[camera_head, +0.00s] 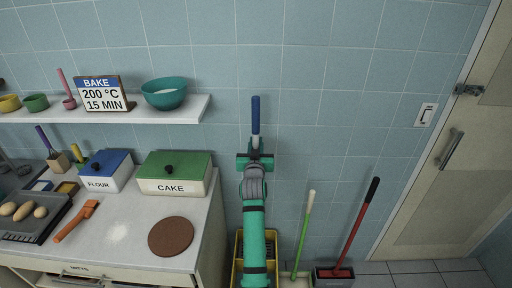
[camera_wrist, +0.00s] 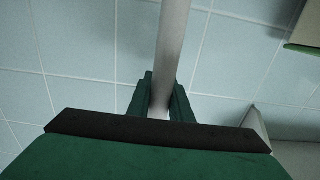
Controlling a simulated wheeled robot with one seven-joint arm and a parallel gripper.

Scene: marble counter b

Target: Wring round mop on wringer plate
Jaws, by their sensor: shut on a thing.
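A pole with a blue grip (camera_head: 256,108), which I take to be the mop's handle, stands upright in front of the tiled wall. My gripper (camera_head: 255,157) is shut on this pole below the blue grip. In the wrist view the grey shaft (camera_wrist: 172,42) runs between the two green fingers of my gripper (camera_wrist: 160,98). A yellow bucket (camera_head: 237,262) stands on the floor behind my arm, with its rim showing on both sides. My arm hides the lower pole, the mop head and most of the bucket; I cannot make out the wringer plate.
A green-handled tool (camera_head: 304,230) and a red-handled tool (camera_head: 358,228) stand in trays right of the bucket. The counter (camera_head: 120,228) on the left holds boxes and a brown round board (camera_head: 171,236). A shelf (camera_head: 185,108) is above; a door (camera_head: 440,150) is right.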

